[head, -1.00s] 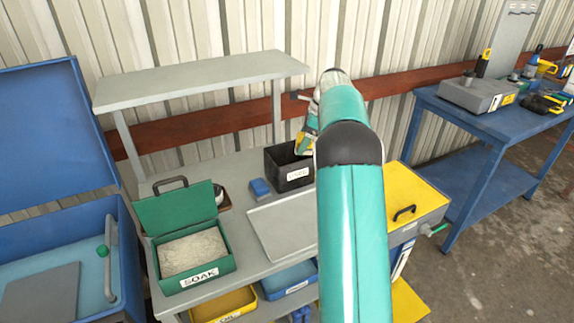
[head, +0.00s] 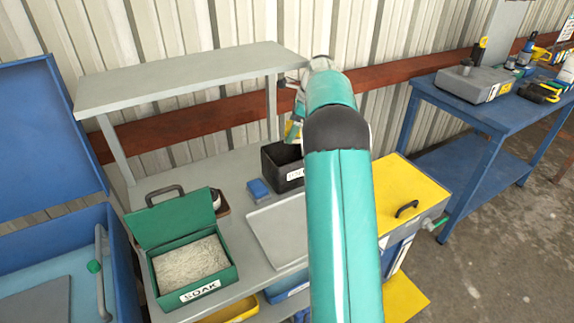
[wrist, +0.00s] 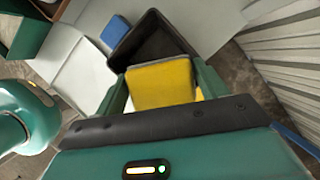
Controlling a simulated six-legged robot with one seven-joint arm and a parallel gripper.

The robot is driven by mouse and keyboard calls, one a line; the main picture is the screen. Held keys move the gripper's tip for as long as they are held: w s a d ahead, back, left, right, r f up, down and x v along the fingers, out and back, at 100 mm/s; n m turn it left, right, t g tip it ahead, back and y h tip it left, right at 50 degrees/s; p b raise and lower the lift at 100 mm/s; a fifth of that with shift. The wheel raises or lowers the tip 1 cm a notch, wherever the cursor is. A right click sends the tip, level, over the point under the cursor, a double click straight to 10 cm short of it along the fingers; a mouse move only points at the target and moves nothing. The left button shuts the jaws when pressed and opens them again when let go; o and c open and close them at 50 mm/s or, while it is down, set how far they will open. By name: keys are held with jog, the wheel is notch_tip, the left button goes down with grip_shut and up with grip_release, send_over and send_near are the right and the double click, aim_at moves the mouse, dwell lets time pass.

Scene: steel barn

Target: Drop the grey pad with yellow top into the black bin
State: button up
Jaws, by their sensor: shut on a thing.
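My gripper (wrist: 160,88) is shut on the grey pad with yellow top (wrist: 162,82), whose yellow face fills the space between the green fingers in the wrist view. The black bin (wrist: 148,36) lies just beyond the pad in that view, and the pad overlaps its near edge in the picture. In the head view the black bin (head: 284,176) stands on the grey bench, with a white label on its front. My gripper (head: 294,130) is above the bin there, mostly hidden behind my arm. The inside of the bin that shows looks empty.
A blue block (head: 258,189) sits left of the bin. A grey sheet (head: 275,228) lies in front. A green SOAK box (head: 190,265) stands at left, and a grey shelf (head: 190,80) rises behind. A yellow-topped box (head: 410,190) is at right.

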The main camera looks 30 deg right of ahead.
jog(key=shift+f, duration=0.5)
jog(key=shift+s+f, duration=0.2)
jog(key=shift+f, duration=0.1)
notch_tip(320, 180, down, 4)
jog(key=shift+f, duration=0.1)
jog(key=shift+w, duration=0.1)
jog(key=o, duration=1.1)
